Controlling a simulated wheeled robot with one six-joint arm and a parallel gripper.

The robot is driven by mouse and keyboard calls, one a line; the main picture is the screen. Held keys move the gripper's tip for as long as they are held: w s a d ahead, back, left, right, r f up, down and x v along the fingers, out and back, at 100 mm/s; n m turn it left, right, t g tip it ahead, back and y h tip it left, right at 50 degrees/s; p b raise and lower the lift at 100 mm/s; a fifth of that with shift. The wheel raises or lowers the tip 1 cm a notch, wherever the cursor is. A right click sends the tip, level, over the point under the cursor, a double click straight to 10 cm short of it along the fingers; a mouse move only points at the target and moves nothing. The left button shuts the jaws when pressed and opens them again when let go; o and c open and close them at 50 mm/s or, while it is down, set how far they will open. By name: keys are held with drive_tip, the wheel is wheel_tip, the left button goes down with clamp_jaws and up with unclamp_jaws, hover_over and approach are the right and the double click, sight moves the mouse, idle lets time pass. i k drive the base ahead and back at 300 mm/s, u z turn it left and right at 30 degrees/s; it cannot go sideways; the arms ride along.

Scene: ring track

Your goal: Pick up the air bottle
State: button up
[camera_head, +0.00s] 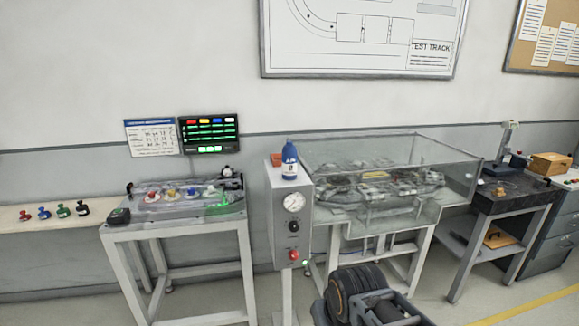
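A blue bottle (290,161) with a pale label stands upright on top of a grey cabinet (277,222) with a round gauge; it appears to be the air bottle. It is near the middle of the head view, and nothing covers it. Part of my dark arm shows at the bottom edge, right of the cabinet and well below the bottle. No gripper fingers can be made out there.
A clear-walled case (440,175) stands close to the right, and a white table (122,231) with a covered panel stands left. Grey floor is open in front. A dark workbench (505,205) stands far right.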

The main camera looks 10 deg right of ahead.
sight(288, 152)
drive_tip(key=k, duration=0.6)
drive_tip(key=u, duration=0.55)
drive_tip(key=i, duration=1.2)
drive_tip(key=u, duration=0.3)
